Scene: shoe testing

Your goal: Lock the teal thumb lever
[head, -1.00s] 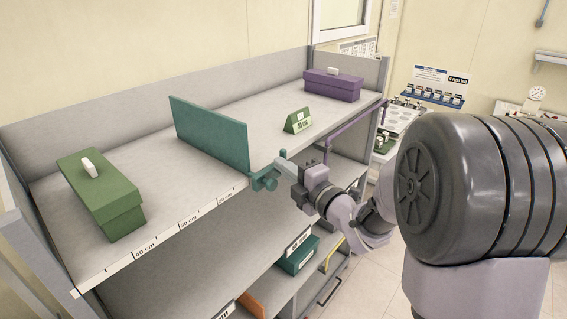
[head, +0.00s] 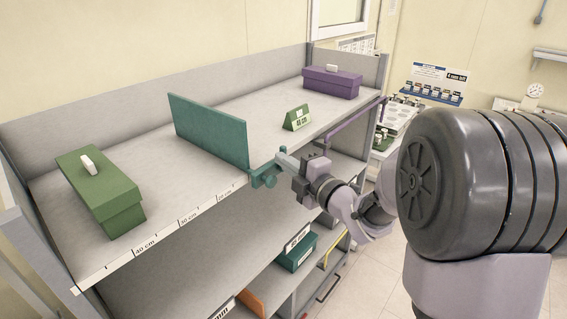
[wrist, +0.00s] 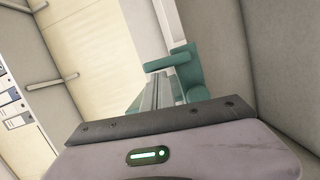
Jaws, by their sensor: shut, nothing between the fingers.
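The teal divider panel (head: 210,130) stands upright across the top shelf. Its teal clamp with the thumb lever (head: 264,179) sits at the shelf's front edge, at the panel's near end. My gripper (head: 283,160) is shut and empty, with its fingertips right beside the upper right of the clamp. I cannot tell whether they touch it. In the wrist view the shut fingers (wrist: 158,92) point at the teal clamp parts (wrist: 187,70), which lie just beyond and to the right. The fingers partly hide the teal parts, and the lever's exact angle is unclear.
A green box (head: 100,195) sits left of the panel. A small green size sign (head: 297,118) and a purple box (head: 332,82) stand to its right. A scale strip (head: 160,235) runs along the shelf edge. A teal box (head: 298,252) is on a lower shelf.

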